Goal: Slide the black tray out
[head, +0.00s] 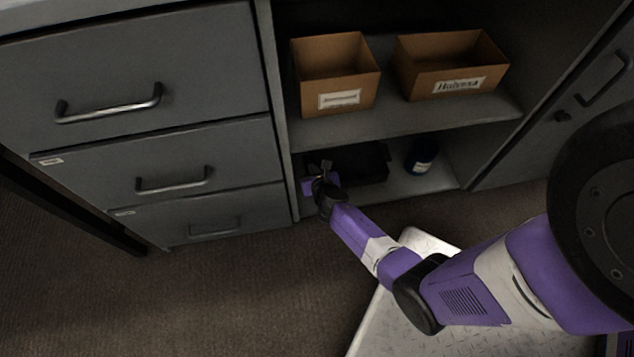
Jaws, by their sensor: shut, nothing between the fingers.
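The black tray (362,165) sits on the lower shelf of the open cabinet bay, in the shade under the middle shelf. My arm reaches down and left from the right side of the head view. My gripper (327,166) is at the front left part of the tray and hides some of it. The gripper is shut with nothing held. I cannot tell whether it touches the tray.
A dark blue cylinder (422,155) stands on the lower shelf right of the tray. Two open cardboard boxes, left (361,87) and right (428,85), stand on the shelf above. Grey drawers (160,160) flank the bay on the left. Carpet (230,290) is clear in front.

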